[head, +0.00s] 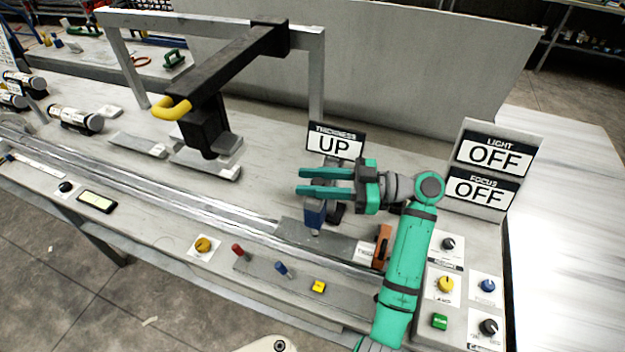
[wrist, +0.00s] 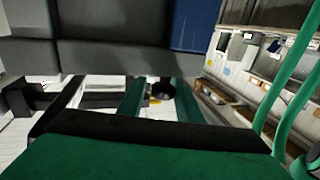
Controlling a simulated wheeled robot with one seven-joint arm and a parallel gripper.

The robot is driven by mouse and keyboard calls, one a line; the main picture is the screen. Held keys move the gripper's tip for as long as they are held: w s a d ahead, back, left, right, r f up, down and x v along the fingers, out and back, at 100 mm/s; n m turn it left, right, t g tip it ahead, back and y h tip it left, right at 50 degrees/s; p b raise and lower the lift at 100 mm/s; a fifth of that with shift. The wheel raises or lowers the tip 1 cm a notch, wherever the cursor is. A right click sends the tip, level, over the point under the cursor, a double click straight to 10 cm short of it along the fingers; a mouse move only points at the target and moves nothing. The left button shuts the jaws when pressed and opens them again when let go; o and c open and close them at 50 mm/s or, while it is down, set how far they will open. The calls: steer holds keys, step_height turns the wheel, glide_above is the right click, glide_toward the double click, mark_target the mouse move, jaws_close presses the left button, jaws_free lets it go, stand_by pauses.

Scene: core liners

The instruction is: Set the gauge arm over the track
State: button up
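A black gauge arm (head: 225,68) reaches out from a grey gantry frame at the upper left in the head view. It has a yellow handle (head: 171,108) at its near end and a black head (head: 205,130) hanging below. The track (head: 215,212) is a pair of metal rails running along the bench in front of it. A sign (head: 335,146) reads "THICKNESS UP". My gripper (head: 299,181) is to the right of the gauge arm, fingers pointing left, apart and empty. The wrist view shows the two green fingers (wrist: 160,100) with a gap between them.
A blue block (head: 315,213) stands just below my gripper. Signs reading "LIGHT OFF" (head: 495,152) and "FOCUS OFF" (head: 480,189) stand at the right. Knobs and buttons (head: 445,284) line the front right. A grey panel (head: 400,65) rises behind. Cylinders (head: 77,119) lie at left.

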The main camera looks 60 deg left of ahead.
steer(key=shift+w, duration=0.1)
steer(key=v, duration=1)
steer(key=shift+w+d, duration=0.25)
